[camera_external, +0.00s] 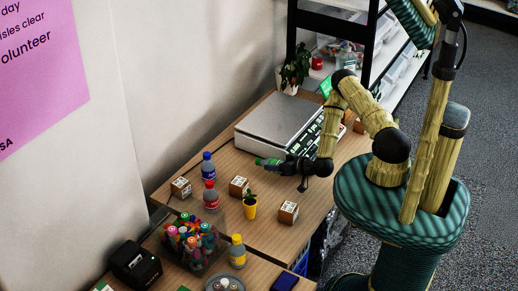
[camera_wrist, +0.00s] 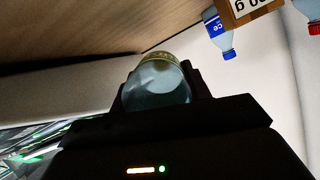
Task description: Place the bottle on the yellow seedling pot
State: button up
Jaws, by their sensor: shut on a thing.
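My gripper (camera_external: 287,166) is shut on a bottle and holds it above the table, in front of the scale. The bottle (camera_external: 267,162) shows a green end pointing left and lies about level. In the wrist view the bottle (camera_wrist: 160,84) shows as a clear, pale round end between the dark fingers. The yellow seedling pot (camera_external: 250,211) stands upright on the table with a small green plant in it. It is below and a little left of my gripper in the outside view. I cannot make out the pot in the wrist view.
A scale (camera_external: 279,124) stands behind. Cardboard cubes (camera_external: 288,212) (camera_external: 239,186) flank the pot. A bin of markers (camera_external: 190,241) is at the front left.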

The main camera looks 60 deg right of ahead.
jog(key=shift+a, duration=0.15)
jog(key=s+a+r+n+g+y, duration=0.1)
jog(key=a+r+n+y, duration=0.1)
jog(key=a, duration=0.5)
jog(key=s+a+r+n+g+y, duration=0.1)
jog(key=s+a+r+n+y, duration=0.1)
jog(key=a+n+y, duration=0.2)
jog(key=s+a+r+n+g+y+p, duration=0.1)
jog(key=a+r+n+g+y, duration=0.1)
jog(key=a, duration=0.9)
jog(key=shift+s+r+n+y, duration=0.15)
jog(key=shift+r+n+y, duration=0.3)
jog(key=shift+y, duration=0.35)
jog(key=s+a+n+g+y, duration=0.2)
jog(key=s+a+n+g, duration=0.2)
jog(key=s+a, duration=0.2)
jog(key=s+a+f+n+g+y+b, duration=0.1)
jog(key=s+a+n+g, duration=0.3)
jog(key=s, duration=0.7)
jog(key=a+y, duration=0.1)
jog(key=a, duration=0.1)
jog(key=shift+s+a+g, duration=0.15)
jog(key=shift+a+g, duration=0.15)
jog(key=shift+a, duration=0.05)
notch_tip(320, 180, down, 5)
jog(key=b, duration=0.5)
jog(key=shift+f, duration=0.1)
